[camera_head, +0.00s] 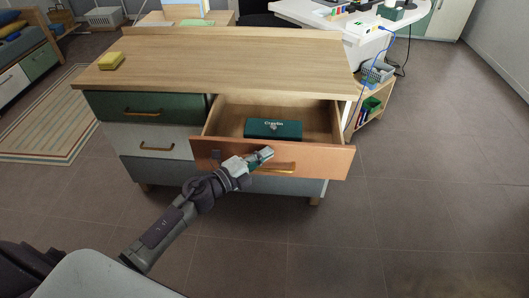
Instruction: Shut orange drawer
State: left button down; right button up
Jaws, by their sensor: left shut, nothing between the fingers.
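The orange drawer (325,160) is the top right drawer of a wooden-topped dresser, and it is pulled open. A dark green box (274,129) lies inside it, towards the front. The drawer has a wooden bar handle (275,168) on its front. My left gripper (264,155) is shut and empty, at the drawer front just above the left end of the handle. I cannot tell whether it touches the front. My right gripper is out of view.
The dresser top (220,55) carries a yellow sponge-like block (111,61) at its left. Green (150,106) and white (155,143) drawers on the left are shut. A small shelf (371,105) stands to the right. The floor in front and to the right is clear.

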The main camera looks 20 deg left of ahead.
pick_arm(q)
jog(key=shift+w+a, duration=0.1)
jog(key=shift+w, duration=0.35)
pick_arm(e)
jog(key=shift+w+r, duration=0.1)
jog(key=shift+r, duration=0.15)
pick_arm(q)
jog(key=shift+w, duration=0.1)
